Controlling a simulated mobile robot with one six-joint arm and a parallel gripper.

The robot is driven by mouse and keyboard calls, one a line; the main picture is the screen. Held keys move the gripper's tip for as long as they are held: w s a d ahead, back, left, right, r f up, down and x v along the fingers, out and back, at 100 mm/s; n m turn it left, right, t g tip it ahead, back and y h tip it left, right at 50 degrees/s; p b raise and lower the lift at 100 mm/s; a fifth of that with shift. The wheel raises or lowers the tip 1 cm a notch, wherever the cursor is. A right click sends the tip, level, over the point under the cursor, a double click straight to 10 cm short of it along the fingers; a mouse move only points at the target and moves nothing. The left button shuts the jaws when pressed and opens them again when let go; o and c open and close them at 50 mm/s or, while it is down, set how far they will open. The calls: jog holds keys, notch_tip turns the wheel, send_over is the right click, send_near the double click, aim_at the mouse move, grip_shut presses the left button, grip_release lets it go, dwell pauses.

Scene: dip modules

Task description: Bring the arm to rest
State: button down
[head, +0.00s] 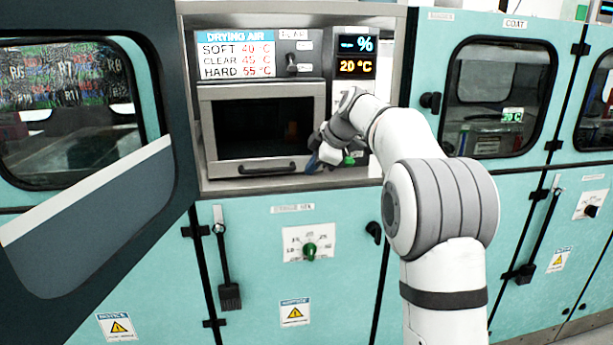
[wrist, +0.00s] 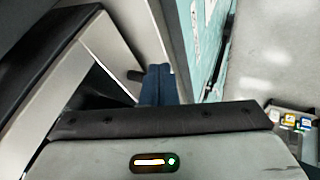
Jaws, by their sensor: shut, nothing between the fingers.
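My white and grey arm (head: 440,205) reaches from the lower right up to the dryer unit in the head view. My gripper (head: 316,165) is at the lower right of the dryer's small door, near the right end of its dark bar handle (head: 266,169). In the wrist view my gripper's blue fingers (wrist: 158,84) are together and hold nothing. A dark handle end (wrist: 135,75) shows just left of them. I cannot tell whether the fingers touch it. The small door (head: 225,124) looks shut, with a dark window.
A large dark-framed door (head: 100,215) stands swung open at the left. A "DRYING AIR" sign (head: 236,54), a selector knob (head: 292,66) and a 20 °C display (head: 356,66) sit above. A green knob (head: 309,251) is below. Teal cabinets (head: 500,200) line the right. Grey floor (wrist: 270,60) shows in the wrist view.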

jog(key=v, duration=0.7)
jog(key=s+d+f+m+g+h+p, duration=0.1)
jog(key=s+f+m, duration=0.4)
jog(key=s, duration=0.8)
jog(key=s+d+f+m+h+p, duration=0.2)
jog(key=s+f+m, duration=0.4)
jog(key=s, duration=0.7)
jog(key=s+d+f+m+g+h+p, duration=0.1)
jog(key=s+f+m, duration=0.5)
jog(key=s, duration=0.6)
jog(key=shift+s+d+f+m+g+h, duration=0.15)
jog(key=shift+s+d+m+g+h, duration=0.2)
jog(key=shift+d+m+h, duration=0.35)
jog(key=shift+s, duration=0.15)
